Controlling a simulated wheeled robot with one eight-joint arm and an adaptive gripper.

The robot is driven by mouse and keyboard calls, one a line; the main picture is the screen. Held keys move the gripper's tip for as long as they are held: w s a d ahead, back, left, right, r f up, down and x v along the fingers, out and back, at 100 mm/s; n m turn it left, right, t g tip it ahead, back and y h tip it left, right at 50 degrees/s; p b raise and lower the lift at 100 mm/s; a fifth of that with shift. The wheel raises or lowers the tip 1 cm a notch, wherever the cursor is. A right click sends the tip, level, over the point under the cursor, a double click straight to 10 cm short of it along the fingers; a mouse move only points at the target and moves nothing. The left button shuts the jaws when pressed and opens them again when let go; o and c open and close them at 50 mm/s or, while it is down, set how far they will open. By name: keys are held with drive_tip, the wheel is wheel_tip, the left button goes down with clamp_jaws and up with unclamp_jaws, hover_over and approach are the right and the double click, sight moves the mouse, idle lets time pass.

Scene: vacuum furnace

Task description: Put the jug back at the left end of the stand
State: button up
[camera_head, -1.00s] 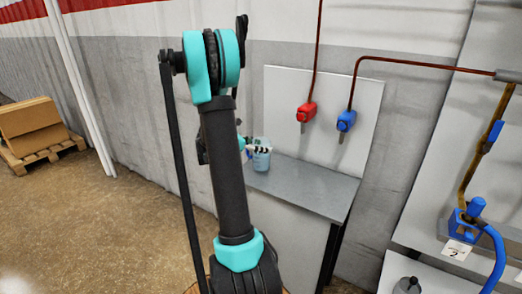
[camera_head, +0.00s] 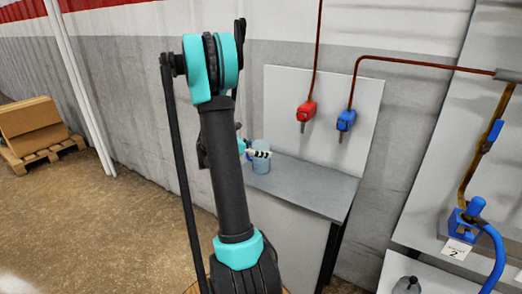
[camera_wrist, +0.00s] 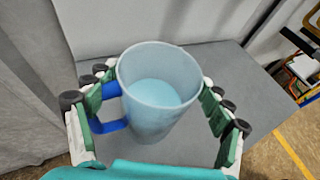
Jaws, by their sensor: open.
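The jug (camera_wrist: 158,92) is a pale blue, open-topped vessel with a blue handle on its left side in the wrist view. It stands upright on the left end of the grey stand (camera_head: 305,184), seen in the head view, where the jug (camera_head: 262,167) is partly covered by my fingers. My gripper (camera_wrist: 152,98) is open, with one finger on each side of the jug. The left finger is by the handle; I cannot tell whether either finger touches the jug. In the head view my gripper (camera_head: 258,153) is partly behind my arm.
A white panel behind the stand carries a red valve (camera_head: 306,111) and a blue valve (camera_head: 346,120) with pipes above. The stand's top right of the jug is clear. Blue piping (camera_head: 492,250) is at the far right, and boxes on a pallet (camera_head: 35,135) are at the far left.

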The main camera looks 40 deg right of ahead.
drive_tip(key=v, duration=1.2)
drive_tip(key=s+a+f+m+t+y, duration=0.2)
drive_tip(key=s+a+f+m+y, duration=0.2)
drive_tip(key=a, duration=0.4)
drive_tip(key=s+a+f+m+t+y, duration=0.2)
drive_tip(key=s+a+f+m+y, duration=0.2)
drive_tip(key=s+a+m, duration=0.3)
drive_tip(key=s+a+f+m+t+y, duration=0.2)
drive_tip(key=s+a+f+m+y, duration=0.2)
drive_tip(key=s+a, duration=0.5)
drive_tip(key=shift+a+f+m+y, duration=0.3)
drive_tip(key=shift+a+m+y, duration=0.35)
drive_tip(key=shift+a, duration=0.6)
drive_tip(key=shift+s, duration=0.1)
